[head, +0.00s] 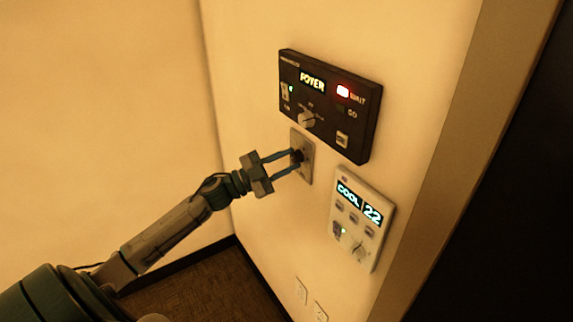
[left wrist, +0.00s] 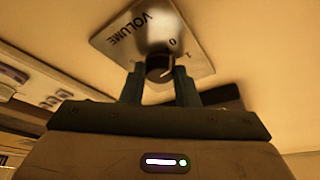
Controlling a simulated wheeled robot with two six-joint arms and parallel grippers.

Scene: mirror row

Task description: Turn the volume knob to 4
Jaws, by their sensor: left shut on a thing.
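The volume knob (left wrist: 159,68) is a small dark knob on a metal wall plate (left wrist: 118,38) marked VOLUME in the left wrist view. Digits 0 and 1 show on the plate; the rest of its scale is hidden or too small to read. A light pointer line on the knob shows, but which digit it points at I cannot tell. In the head view the knob (head: 297,156) sits on the plate (head: 307,147) under the black panel. My left gripper (head: 293,161) is shut on the knob, one finger on each side. My right gripper is not in view.
A black panel (head: 352,118) with a FOYER display, a red WAIT light and its own knob is just above the plate. A white thermostat (head: 377,250) reading COOL 22 is at lower right. Outlets (head: 301,291) sit low on the wall. A dark opening is at far right.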

